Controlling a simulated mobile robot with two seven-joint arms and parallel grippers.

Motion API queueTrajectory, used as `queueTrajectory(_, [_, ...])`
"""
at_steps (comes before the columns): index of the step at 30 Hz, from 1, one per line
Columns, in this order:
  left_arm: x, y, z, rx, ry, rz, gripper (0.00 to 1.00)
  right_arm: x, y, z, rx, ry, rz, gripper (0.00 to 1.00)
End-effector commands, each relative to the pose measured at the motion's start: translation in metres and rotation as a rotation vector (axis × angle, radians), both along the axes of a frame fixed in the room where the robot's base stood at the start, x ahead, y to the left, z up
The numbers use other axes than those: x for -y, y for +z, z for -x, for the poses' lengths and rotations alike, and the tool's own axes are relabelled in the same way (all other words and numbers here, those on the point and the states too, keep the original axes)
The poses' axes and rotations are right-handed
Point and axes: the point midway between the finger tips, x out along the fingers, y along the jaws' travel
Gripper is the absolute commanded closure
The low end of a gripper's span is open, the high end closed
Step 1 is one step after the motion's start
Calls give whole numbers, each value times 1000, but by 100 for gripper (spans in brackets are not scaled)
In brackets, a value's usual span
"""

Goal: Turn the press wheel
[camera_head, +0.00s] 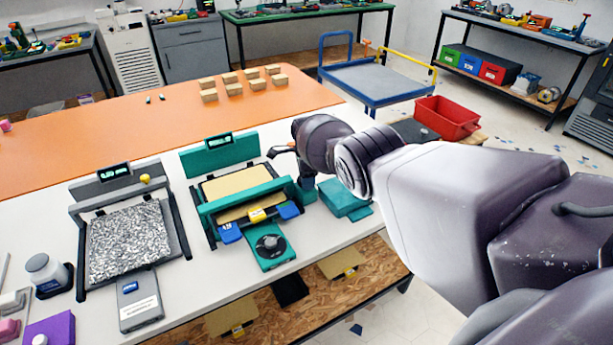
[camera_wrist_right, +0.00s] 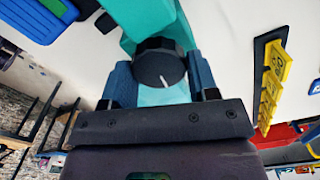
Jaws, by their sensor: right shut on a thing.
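The teal press (camera_head: 238,195) stands on the white bench, with a tan sheet under its frame. A teal box with a black dial (camera_head: 270,243) is at its front. My right gripper (camera_head: 307,185) reaches down at the right side of the press, partly hidden by my own arm. In the right wrist view, its blue fingers stand on both sides of a black round wheel (camera_wrist_right: 160,62) with a white mark, against a teal part. The right gripper is shut on this wheel. The wheel is hidden in the head view. My left gripper is out of view.
A second press (camera_head: 130,235) with a speckled plate stands to the left. A teal block (camera_head: 343,198) lies just right of my right gripper. Several tan blocks (camera_head: 235,88) sit on the orange mat (camera_head: 130,135). A red bin (camera_head: 445,117) is at the right.

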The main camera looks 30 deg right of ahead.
Motion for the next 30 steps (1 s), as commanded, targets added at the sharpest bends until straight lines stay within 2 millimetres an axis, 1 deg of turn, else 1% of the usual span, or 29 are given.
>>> queueTrajectory(9, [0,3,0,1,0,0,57,0,2,0,1,-283,2,69])
queueTrajectory(15, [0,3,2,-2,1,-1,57,0,2,1,2,-422,2,69])
queueTrajectory(22, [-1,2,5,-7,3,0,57,-1,2,1,3,-526,0,69])
queueTrajectory(30, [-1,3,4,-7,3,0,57,-2,2,0,6,-543,-2,68])
